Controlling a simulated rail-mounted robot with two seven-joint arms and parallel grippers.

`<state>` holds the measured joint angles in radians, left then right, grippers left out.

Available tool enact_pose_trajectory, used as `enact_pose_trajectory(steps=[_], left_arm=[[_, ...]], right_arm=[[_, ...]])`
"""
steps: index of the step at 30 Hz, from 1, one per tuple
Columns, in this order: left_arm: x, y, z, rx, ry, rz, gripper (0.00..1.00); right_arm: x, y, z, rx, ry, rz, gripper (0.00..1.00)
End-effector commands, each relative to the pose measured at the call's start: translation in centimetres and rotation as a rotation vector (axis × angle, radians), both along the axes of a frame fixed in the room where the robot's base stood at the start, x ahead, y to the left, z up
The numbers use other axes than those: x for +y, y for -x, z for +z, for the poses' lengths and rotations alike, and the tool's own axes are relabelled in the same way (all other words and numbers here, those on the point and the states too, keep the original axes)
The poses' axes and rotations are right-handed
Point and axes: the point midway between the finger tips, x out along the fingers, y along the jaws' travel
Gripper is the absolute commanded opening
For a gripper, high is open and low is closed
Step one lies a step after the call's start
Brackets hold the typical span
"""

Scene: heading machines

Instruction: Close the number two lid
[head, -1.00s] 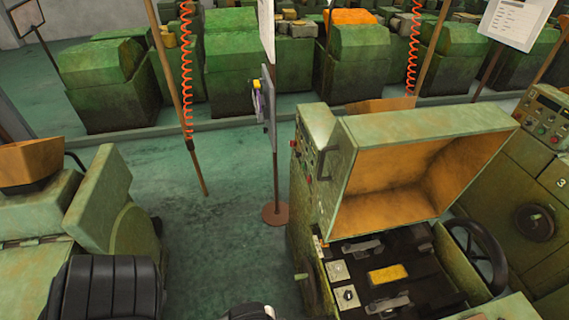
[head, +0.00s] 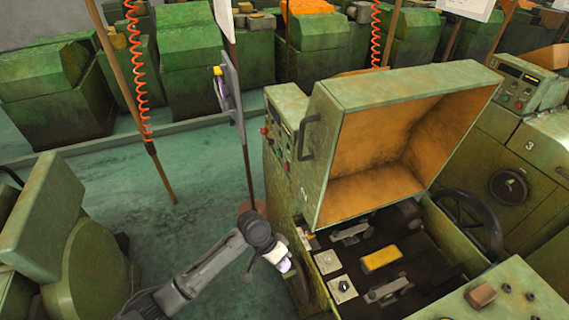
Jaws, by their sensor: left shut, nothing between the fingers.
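The open green lid (head: 325,165) with an orange inner side stands raised over the machine in the middle right. A small mark like a 2 shows on its left side, and a dark handle (head: 307,137) sits on that side. The machine's dark interior (head: 375,255) with a yellow block (head: 381,259) is exposed below. My left gripper (head: 285,266) is shut and empty at the machine's left front edge, below the lid and apart from the handle. My right gripper is not in view.
A control panel (head: 278,140) stands behind the lid's left side. A black handwheel (head: 468,218) is right of the opening. A machine marked 3 (head: 545,150) stands farther right.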

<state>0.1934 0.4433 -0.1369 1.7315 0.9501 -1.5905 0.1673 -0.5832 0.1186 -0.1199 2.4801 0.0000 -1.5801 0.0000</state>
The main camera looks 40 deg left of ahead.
Motion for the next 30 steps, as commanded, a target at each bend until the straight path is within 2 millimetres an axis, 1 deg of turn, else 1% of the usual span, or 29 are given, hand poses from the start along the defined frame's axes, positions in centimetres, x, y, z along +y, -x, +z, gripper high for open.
enact_pose_trajectory(steps=[1, 3, 5, 6, 8, 9, 11, 12, 14, 15, 18, 21, 24, 26, 28, 30], left_arm=[[1.8, -2.8, -0.2, 0.006, 0.044, 0.03, 0.0], [3.8, -5.8, 1.4, 0.023, 0.124, 0.072, 0.0], [5.7, -8.2, 3.2, 0.03, 0.199, 0.11, 0.0], [7.0, -9.7, 4.7, 0.032, 0.253, 0.136, 0.0], [9.1, -11.6, 7.2, 0.031, 0.34, 0.175, 0.0], [10.6, -12.7, 9.0, 0.028, 0.4, 0.2, 0.0], [12.7, -14.1, 11.8, 0.017, 0.491, 0.233, 0.0], [14.1, -14.7, 13.7, 0.01, 0.551, 0.253, 0.0], [16.1, -15.3, 16.5, -0.006, 0.637, 0.276, 0.0], [17.4, -15.6, 18.3, -0.018, 0.692, 0.29, 0.0], [20.2, -15.7, 22.1, -0.046, 0.813, 0.311, 0.0], [22.4, -15.4, 25.1, -0.07, 0.908, 0.322, 0.0], [23.8, -15.1, 27.0, -0.086, 0.972, 0.327, 0.0], [24.3, -14.9, 27.7, -0.093, 0.994, 0.327, 0.0], [24.4, -14.9, 28.2, -0.097, 1.01, 0.327, 0.0], [24.1, -15.1, 28.4, -0.098, 1.017, 0.327, 0.0]], right_arm=[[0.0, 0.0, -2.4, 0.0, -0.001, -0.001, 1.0], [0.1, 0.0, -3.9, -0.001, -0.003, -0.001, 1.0], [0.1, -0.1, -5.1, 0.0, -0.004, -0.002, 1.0], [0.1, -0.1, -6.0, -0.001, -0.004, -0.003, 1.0], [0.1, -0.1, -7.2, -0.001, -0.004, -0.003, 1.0], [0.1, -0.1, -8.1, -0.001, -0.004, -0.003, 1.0], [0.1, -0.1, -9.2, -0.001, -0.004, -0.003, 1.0], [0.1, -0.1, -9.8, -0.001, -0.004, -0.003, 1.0], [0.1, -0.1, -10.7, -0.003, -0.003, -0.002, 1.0], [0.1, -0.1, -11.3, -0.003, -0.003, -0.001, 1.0], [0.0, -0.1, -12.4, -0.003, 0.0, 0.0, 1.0], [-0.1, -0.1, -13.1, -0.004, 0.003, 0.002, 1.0], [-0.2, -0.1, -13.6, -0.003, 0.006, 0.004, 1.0], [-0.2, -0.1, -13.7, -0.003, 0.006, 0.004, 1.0], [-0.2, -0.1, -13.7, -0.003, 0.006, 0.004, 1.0], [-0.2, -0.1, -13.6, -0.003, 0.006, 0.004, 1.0]])
